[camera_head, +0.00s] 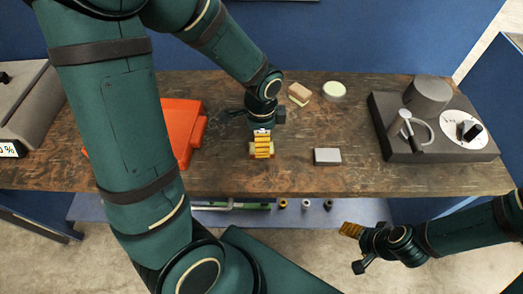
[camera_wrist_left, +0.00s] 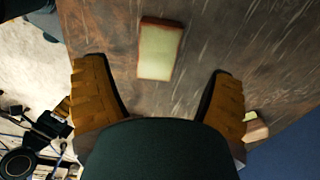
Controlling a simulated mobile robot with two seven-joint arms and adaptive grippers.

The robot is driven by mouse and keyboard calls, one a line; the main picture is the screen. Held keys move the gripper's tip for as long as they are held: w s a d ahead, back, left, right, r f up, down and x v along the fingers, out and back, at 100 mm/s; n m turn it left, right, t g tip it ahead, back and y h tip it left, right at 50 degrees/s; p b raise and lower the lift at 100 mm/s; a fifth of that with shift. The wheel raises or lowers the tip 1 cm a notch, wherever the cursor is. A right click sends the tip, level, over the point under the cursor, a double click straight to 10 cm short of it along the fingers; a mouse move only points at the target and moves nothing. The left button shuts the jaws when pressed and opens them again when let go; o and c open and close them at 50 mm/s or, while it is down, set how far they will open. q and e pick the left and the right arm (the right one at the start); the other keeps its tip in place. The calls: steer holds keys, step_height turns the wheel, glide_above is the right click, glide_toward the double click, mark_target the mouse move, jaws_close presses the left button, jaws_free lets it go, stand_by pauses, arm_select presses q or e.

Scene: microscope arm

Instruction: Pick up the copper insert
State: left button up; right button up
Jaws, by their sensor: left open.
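A block with a pale top and reddish-brown edges (camera_wrist_left: 159,52) lies on the table in the left wrist view, ahead of and between my fingertips. My left gripper (camera_head: 262,152) is open above the table, pointing down; its two ridged fingers show apart in the left wrist view (camera_wrist_left: 162,85). In the head view it mostly hides what lies under it. A pinkish-tan block with a pale side (camera_head: 300,92) lies farther back. I cannot tell for certain which block is the copper insert. My right gripper (camera_head: 350,230) is below the table's front edge, its jaw state unclear.
A grey block (camera_head: 327,156) lies right of my left gripper. A pale green disc (camera_head: 334,90) is at the back. An orange tray (camera_head: 182,130) is on the left. A dark grey fixture (camera_head: 385,125) fills the right side. A blue wall (camera_head: 340,35) stands behind.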

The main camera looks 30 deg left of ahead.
mark_target(251, 143)
arm_select(q)
step_height(251, 143, down, 5)
steer(key=shift+s+d+b, duration=0.1)
steer(key=shift+b, duration=0.75)
steer(key=shift+r, duration=0.1)
steer(key=c, duration=1.4)
